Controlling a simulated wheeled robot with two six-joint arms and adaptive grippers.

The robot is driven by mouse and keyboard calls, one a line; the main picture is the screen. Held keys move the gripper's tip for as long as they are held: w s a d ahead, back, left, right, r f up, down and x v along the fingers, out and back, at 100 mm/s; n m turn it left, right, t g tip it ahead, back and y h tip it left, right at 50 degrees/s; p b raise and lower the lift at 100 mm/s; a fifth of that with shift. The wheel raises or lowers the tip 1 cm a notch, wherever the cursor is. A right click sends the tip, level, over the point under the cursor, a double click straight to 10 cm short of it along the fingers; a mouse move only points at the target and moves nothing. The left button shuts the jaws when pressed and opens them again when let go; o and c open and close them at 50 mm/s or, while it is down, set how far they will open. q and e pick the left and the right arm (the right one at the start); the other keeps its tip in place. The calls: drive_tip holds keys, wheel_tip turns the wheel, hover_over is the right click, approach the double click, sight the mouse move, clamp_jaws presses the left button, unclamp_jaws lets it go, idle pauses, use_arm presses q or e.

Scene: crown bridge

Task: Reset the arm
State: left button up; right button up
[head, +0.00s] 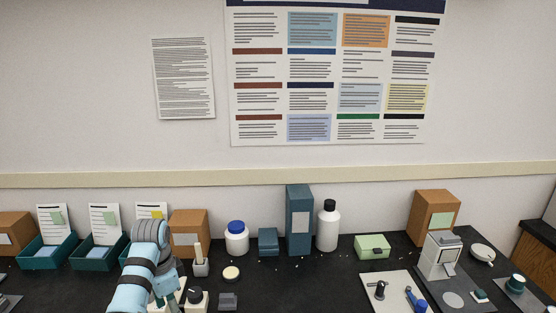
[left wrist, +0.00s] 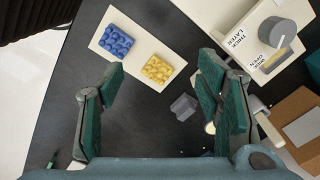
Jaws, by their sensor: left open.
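My left arm (head: 145,260) reaches over the black bench in the head view; its gripper is mostly hidden there. In the left wrist view my left gripper (left wrist: 162,70) is open, with its two green-padded fingers wide apart and nothing held between them. Beyond the fingertips lies a cream plate (left wrist: 137,52) with a blue studded block (left wrist: 116,41) and a yellow studded block (left wrist: 157,69). A small grey block (left wrist: 184,107) sits on the bench near the right finger. My right gripper is in neither view.
A cream device with a grey dial (left wrist: 277,32) stands at upper right in the wrist view. Teal trays (head: 45,255), a blue-lidded jar (head: 236,240), a tall teal box (head: 299,220) and a white bottle (head: 328,228) line the bench's back. Bench right of the arm is partly clear.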

use_arm(q)
drive_tip(key=s+f+n, duration=0.1)
drive_tip(key=s+f, duration=0.3)
drive_tip(key=s+f+n+t, duration=0.1)
drive_tip(key=s+f+n, duration=0.1)
drive_tip(key=s+f, duration=0.3)
drive_tip(key=s+f+n+y, duration=0.1)
drive_tip(key=s+f, duration=0.3)
drive_tip(key=s, duration=0.1)
drive_tip(key=shift+a+f+t, duration=0.25)
drive_tip(key=shift+f+t, duration=0.05)
drive_tip(key=shift+t, duration=0.1)
drive_tip(key=s+d+r+n+t, duration=0.2)
drive_tip(key=s+n, duration=0.3)
drive_tip(key=s, duration=1.3)
wheel_tip(320, 180, down, 13)
drive_tip(key=a+g, duration=0.1)
drive_tip(key=a, duration=0.1)
drive_tip(key=s+f+g, duration=0.1)
drive_tip(key=s+f, duration=1.5)
drive_tip(key=f, duration=0.2)
drive_tip(key=shift+a+f+g, duration=0.3)
drive_tip(key=shift+a+f, duration=0.05)
